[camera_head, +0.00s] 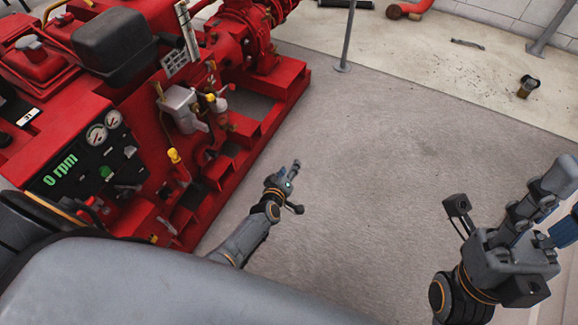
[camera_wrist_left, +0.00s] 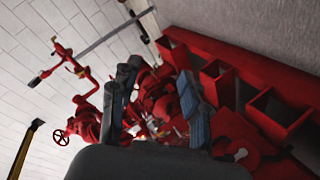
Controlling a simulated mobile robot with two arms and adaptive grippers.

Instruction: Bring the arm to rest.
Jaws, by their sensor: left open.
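My left gripper (camera_head: 292,171) is seen small and from above in the head view, low over the floor beside the red pumpset (camera_head: 285,88). In the left wrist view its two fingers (camera_wrist_left: 158,78) stand apart with nothing held between them, and red pump parts show beyond them. My right gripper (camera_head: 556,205) is large at the right edge of the head view. Its fingers with blue pads are spread and empty, and partly cut off by the frame. Neither gripper is seen touching the pumpset.
The pumpset's panel (camera_head: 85,165) with gauges and a green "0 rpm" readout is at the left. A thin grey post (camera_head: 348,40) stands on the floor behind. A small dark cup-like object (camera_head: 527,87) lies at the back right. The grey floor (camera_head: 385,150) between my grippers is clear.

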